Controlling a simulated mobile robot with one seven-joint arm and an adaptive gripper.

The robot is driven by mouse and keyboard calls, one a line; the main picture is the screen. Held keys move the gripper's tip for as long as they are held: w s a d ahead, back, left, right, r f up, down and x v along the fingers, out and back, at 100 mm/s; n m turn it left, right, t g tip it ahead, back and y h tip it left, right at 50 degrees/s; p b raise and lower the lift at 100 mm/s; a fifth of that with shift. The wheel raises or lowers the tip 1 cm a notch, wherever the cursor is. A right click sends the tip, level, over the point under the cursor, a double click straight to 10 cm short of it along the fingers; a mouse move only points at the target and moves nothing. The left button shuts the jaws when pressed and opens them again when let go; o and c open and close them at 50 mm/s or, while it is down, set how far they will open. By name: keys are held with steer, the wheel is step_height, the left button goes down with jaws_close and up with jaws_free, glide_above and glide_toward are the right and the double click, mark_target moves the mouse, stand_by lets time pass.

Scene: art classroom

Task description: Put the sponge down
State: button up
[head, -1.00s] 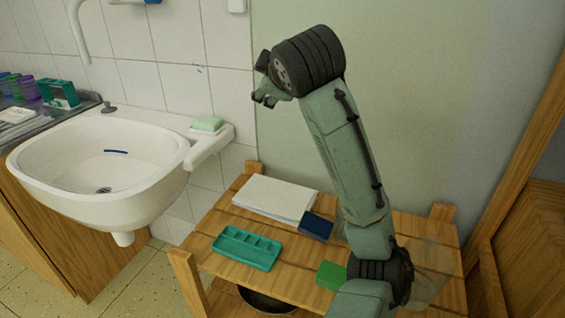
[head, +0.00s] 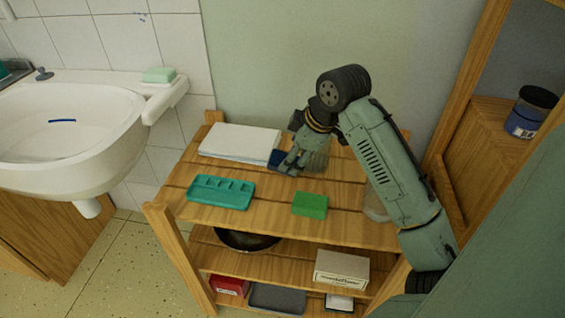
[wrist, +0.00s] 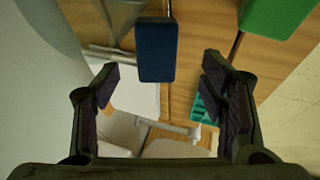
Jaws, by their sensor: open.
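A green block (head: 310,204) that looks like a sponge lies flat on the top board of the wooden shelf (head: 260,215), near its front edge. It shows at the top right of the wrist view (wrist: 277,12), outside the jaws. A dark blue block (wrist: 157,50) lies between and beyond my fingertips; in the head view it (head: 275,158) is partly hidden by my gripper. My gripper (head: 290,170) is low over the back of the shelf top, open, with nothing held; the wrist view shows both fingers (wrist: 160,82) spread apart.
A white paper stack (head: 238,141) and a teal compartment tray (head: 221,192) are on the shelf top to the left. A clear container (head: 375,205) stands at the right, partly behind my arm. A sink (head: 60,145) with a pale green bar (head: 159,75) is at left. Bare boards surround the green block.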

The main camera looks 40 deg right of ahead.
steer(key=shift+p+x, duration=0.45)
steer(key=shift+x, duration=2.75)
steer(key=shift+w+d+r, duration=0.1)
steer(key=shift+d, duration=0.05)
steer(key=shift+c, duration=0.2)
steer(key=c, duration=1)
steer(key=shift+o, duration=0.2)
steer(key=shift+a+r+b, duration=0.2)
steer(key=shift+r+b, duration=0.1)
steer(key=shift+r, duration=0.1)
steer(key=r, duration=0.6)
steer(key=shift+s+a+r+b, duration=0.15)
steer(key=shift+s+a+b, duration=0.05)
steer(key=shift+s+b, duration=0.1)
steer(key=s+a+b, duration=0.2)
steer(key=s+a, duration=1)
steer(key=a, duration=0.2)
steer(key=shift+s+a, duration=0.2)
steer(key=shift+a, duration=0.05)
